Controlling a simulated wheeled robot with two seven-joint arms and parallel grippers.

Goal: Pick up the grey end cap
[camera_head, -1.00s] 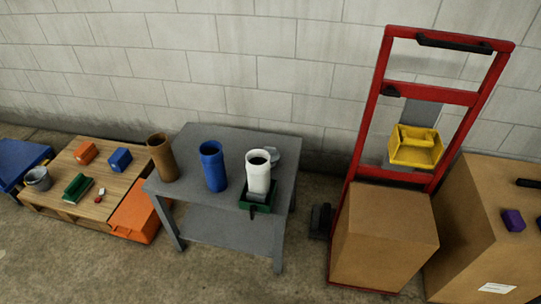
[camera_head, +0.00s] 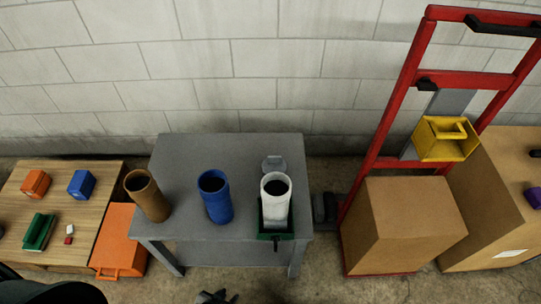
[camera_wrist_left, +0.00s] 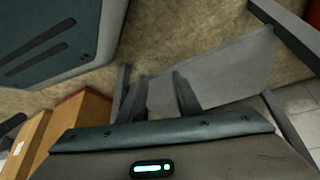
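The grey end cap (camera_head: 274,163) lies on the grey table's top, close behind the white pipe (camera_head: 276,206), which hides part of its near side. My left gripper (camera_head: 215,298) just enters the bottom edge of the head view, in front of the table and well short of the cap. In the left wrist view my left gripper (camera_wrist_left: 161,82) has its two fingers apart with nothing between them; the table's lower shelf shows beyond. The cap is not visible in the left wrist view. My right gripper is not in view.
The grey table (camera_head: 185,165) also bears a blue pipe (camera_head: 216,198) and a brown pipe (camera_head: 148,197). The white pipe stands at a green clamp (camera_head: 290,236). A red hand truck (camera_head: 400,100) with a cardboard box (camera_head: 410,225) stands right.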

